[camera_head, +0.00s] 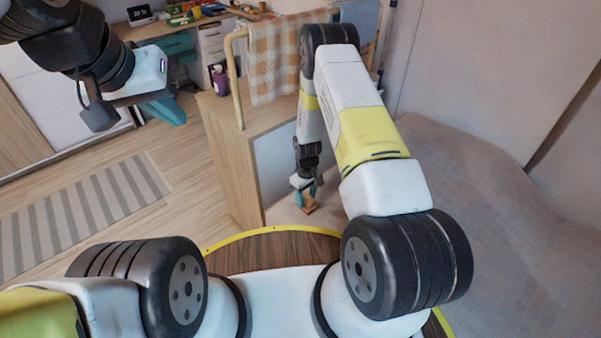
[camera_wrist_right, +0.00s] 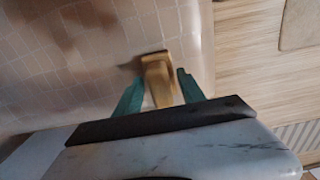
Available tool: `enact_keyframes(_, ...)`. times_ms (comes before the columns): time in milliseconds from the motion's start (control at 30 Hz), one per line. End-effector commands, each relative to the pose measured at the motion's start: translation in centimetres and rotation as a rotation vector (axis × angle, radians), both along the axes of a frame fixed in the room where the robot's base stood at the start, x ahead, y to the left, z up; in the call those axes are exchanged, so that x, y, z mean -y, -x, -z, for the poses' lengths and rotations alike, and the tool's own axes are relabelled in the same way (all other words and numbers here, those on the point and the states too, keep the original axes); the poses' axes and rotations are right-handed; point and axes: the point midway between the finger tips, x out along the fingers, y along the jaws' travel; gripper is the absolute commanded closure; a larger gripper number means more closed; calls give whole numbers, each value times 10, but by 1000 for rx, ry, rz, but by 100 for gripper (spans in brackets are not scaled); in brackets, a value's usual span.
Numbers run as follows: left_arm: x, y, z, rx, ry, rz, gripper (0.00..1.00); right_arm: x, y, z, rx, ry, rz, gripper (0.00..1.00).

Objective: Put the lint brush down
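The lint brush (camera_wrist_right: 158,74), a tan wooden-looking piece, lies between the two teal fingers of my right gripper (camera_wrist_right: 160,82) in the right wrist view. A narrow gap shows beside the brush, so the fingers look open around it. Its head appears to rest on a pale grid-patterned surface (camera_wrist_right: 60,60), with a dark shadow beside it. In the head view my right gripper (camera_head: 305,192) points down beside the wooden panel, with the small brush (camera_head: 309,209) at its tips. My left gripper (camera_head: 166,108) is raised at upper left, away from the brush; its finger gap is unclear.
A wooden cabinet (camera_head: 232,165) with a rail and checked towel (camera_head: 275,68) stands left of my right arm. A grid-patterned cover (camera_head: 500,190) spreads at right. A striped rug (camera_head: 80,215) lies on open floor at left. A cluttered desk (camera_head: 150,28) stands behind.

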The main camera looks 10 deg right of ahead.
Motion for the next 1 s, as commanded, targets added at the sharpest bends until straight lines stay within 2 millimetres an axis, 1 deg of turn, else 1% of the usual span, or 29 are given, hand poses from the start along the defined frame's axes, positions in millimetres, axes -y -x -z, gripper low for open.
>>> enact_keyframes(233,0,0,0,0,0,0,100,0,0,-2,0,0,0,53)
enact_keyframes(333,0,0,0,0,0,0,100,0,0,-9,1,-1,0,53)
enact_keyframes(467,0,0,0,0,0,0,100,0,-1,-32,3,-1,0,53)
enact_keyframes(700,0,0,0,0,0,0,100,-1,-1,-85,3,-1,-1,53)
enact_keyframes(800,0,0,0,0,0,0,100,-1,-1,-102,3,-1,-1,53)
enact_keyframes(1000,0,0,0,0,0,0,100,0,0,-122,2,-1,1,53)
